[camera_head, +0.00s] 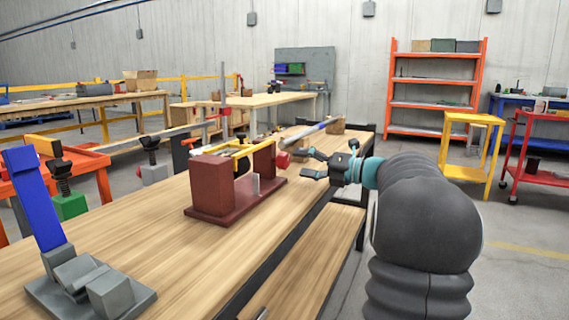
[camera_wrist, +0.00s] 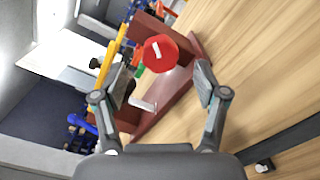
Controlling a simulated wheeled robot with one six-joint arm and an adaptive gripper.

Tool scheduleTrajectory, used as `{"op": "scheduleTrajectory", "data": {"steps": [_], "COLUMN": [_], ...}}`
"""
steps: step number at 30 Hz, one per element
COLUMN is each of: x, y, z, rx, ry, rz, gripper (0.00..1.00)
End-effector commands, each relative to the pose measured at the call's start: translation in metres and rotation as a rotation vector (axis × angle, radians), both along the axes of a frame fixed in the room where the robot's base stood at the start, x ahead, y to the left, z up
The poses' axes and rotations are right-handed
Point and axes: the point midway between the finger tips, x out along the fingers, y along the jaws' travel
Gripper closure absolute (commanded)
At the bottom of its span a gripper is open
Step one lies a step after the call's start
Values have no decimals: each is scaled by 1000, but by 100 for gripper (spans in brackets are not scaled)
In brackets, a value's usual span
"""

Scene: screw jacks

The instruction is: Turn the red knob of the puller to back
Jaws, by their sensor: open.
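The puller (camera_head: 211,187) is a dark red frame with two uprights and yellow bars, standing on the wooden bench. Its red knob (camera_head: 283,160) sticks out on the right side of the right upright. In the wrist view the red knob (camera_wrist: 160,53) has a white mark on its face and shows ahead, between and beyond the fingertips. My gripper (camera_head: 306,163) is open and empty, just right of the knob and apart from it. The two fingers (camera_wrist: 163,82) are spread wide in the wrist view.
The wooden bench (camera_head: 160,235) has bare room in front of the puller. A grey base with a blue lever (camera_head: 35,200) stands at the near left. A rod with a blue grip (camera_head: 318,128) lies behind the puller. Screw jacks (camera_head: 68,205) stand at left.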

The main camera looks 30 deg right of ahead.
Motion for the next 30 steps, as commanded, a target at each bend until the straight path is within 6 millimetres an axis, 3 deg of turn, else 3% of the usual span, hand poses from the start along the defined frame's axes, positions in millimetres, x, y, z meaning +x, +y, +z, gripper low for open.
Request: {"op": "scheduleTrajectory", "data": {"steps": [9,23,30], "x": [38,46,45], "y": [29,35,35], "z": [-1,0,0], "rx": [-1,-1,-1], "ry": [1,1,1], "rz": [2,-1,0], "gripper": [28,28,88]}}
